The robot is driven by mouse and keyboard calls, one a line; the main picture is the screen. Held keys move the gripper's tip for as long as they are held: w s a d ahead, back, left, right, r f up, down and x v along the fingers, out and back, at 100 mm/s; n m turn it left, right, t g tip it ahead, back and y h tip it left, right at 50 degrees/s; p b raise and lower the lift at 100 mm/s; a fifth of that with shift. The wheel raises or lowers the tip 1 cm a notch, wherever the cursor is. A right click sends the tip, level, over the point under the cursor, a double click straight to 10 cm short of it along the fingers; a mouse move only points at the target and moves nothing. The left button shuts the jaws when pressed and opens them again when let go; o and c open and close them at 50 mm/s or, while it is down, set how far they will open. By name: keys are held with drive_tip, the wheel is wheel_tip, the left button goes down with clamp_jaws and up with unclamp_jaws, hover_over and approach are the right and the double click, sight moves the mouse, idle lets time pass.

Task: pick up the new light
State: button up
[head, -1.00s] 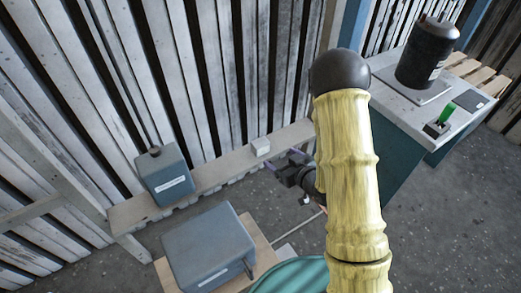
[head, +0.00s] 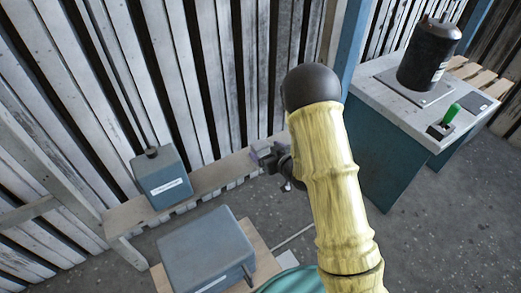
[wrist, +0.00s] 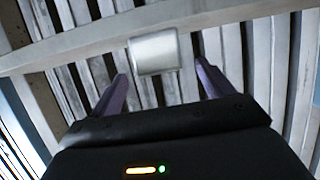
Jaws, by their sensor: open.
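A small pale grey-white block (wrist: 153,52), the likely new light, sits on the wooden ledge (wrist: 70,48) in the wrist view. I see no marking that confirms what it is. My gripper (wrist: 161,75) is open, its two purple fingers pointing toward the block, one on each side in the picture. The block seems to lie just beyond the fingertips, and I see no contact. In the head view my gripper (head: 264,156) is over the right part of the ledge and hides the block there.
A blue-grey labelled box (head: 161,178) with a cable stands on the ledge's left part. A larger grey box (head: 207,250) sits on a wooden board in front. At right, a workbench (head: 385,90) carries a black canister (head: 430,55) and a green-handled switch (head: 446,118). Slatted wall stands behind the ledge.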

sight(264, 149)
drive_tip(key=b+x, duration=0.2)
drive_tip(key=x, duration=0.2)
drive_tip(key=shift+s+f, duration=0.15)
drive_tip(key=shift+w+a+f, duration=0.1)
drive_tip(key=shift+w+a, duration=0.1)
drive_tip(key=shift+w, duration=0.25)
drive_tip(key=c, duration=1.1)
